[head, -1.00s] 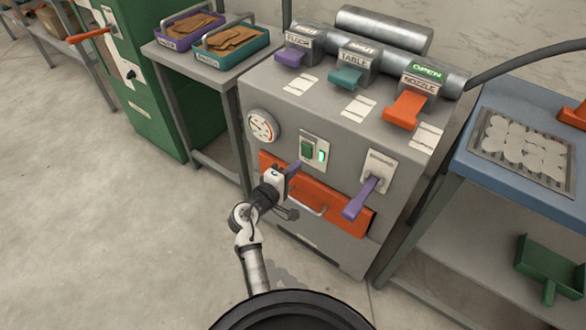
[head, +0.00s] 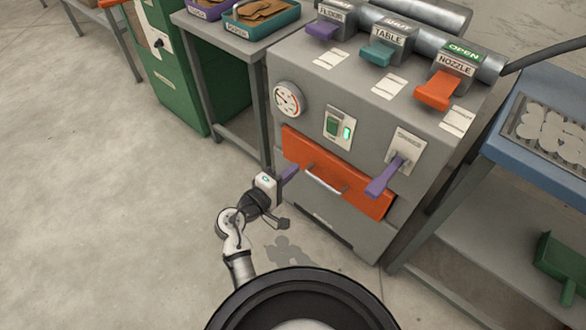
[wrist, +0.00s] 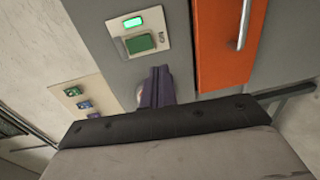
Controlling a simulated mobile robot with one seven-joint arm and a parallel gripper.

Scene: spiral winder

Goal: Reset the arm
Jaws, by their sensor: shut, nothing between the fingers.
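My arm (head: 238,240) reaches forward from the bottom of the head view, bent at the elbow. My gripper (head: 290,173) is at its end, with purple fingers pointing at the front of the grey machine (head: 350,225). The gripper is near the left end of the machine's orange drawer (head: 365,192). The wrist view shows the purple fingers (wrist: 157,87) pressed together with nothing between them. The green switch (wrist: 140,43), with its lit green lamp, shows beyond the fingers in the wrist view. I cannot tell the exact gap between fingertips and machine.
The machine has a gauge (head: 287,98), a purple front lever (head: 388,177) and three top levers, including an orange nozzle lever (head: 438,91). A blue-topped bench (head: 508,150) stands at right, a green cabinet (head: 180,95) at left. Floor (head: 90,200) at left is clear.

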